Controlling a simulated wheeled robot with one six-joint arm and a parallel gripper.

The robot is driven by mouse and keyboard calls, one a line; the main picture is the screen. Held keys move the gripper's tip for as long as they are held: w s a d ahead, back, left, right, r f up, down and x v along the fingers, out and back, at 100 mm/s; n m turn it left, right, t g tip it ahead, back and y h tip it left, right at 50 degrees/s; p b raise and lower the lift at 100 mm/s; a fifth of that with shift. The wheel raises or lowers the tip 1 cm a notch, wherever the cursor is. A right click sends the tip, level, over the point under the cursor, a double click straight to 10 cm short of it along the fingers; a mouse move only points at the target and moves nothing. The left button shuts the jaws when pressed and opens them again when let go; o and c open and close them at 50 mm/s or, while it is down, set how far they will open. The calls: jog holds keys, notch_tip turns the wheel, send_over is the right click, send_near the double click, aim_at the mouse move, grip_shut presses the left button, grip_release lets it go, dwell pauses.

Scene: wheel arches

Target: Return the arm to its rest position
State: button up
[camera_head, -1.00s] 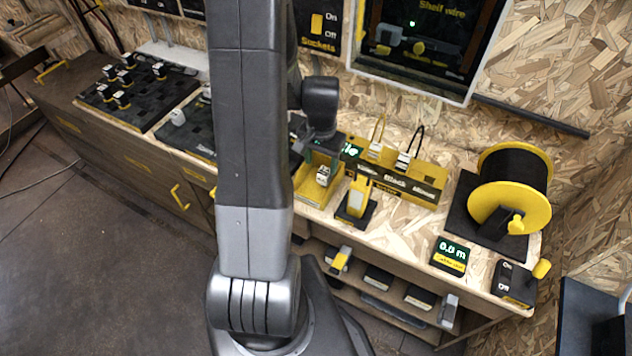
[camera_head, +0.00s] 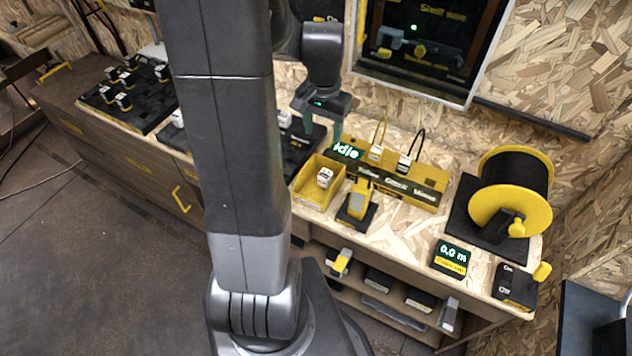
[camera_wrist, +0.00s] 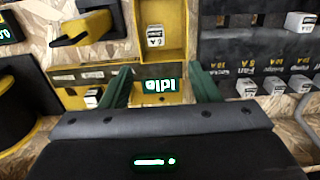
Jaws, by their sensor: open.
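My gripper (camera_head: 322,128) is raised above the workbench (camera_head: 392,238), behind and above a yellow tray (camera_head: 309,197). Its two green fingers stand apart with nothing between them. In the wrist view my gripper (camera_wrist: 160,85) is also open and empty, and the green "Idle" display shows between the fingers. My arm crosses the middle of the head view and hides part of the bench and wall.
A small white block (camera_head: 324,178) lies in the yellow tray. A yellow-and-black stand (camera_head: 357,204), a wire station (camera_head: 400,182) and a black spool with yellow flanges (camera_head: 512,195) stand to the right. A framed dark panel (camera_head: 425,45) hangs behind.

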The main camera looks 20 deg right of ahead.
aim_at(322, 173)
notch_tip(322, 173, down, 14)
jog(key=shift+r, duration=0.25)
jog(key=shift+r+p, duration=1)
jog(key=shift+r, duration=0.35)
jog(key=shift+f, duration=0.1)
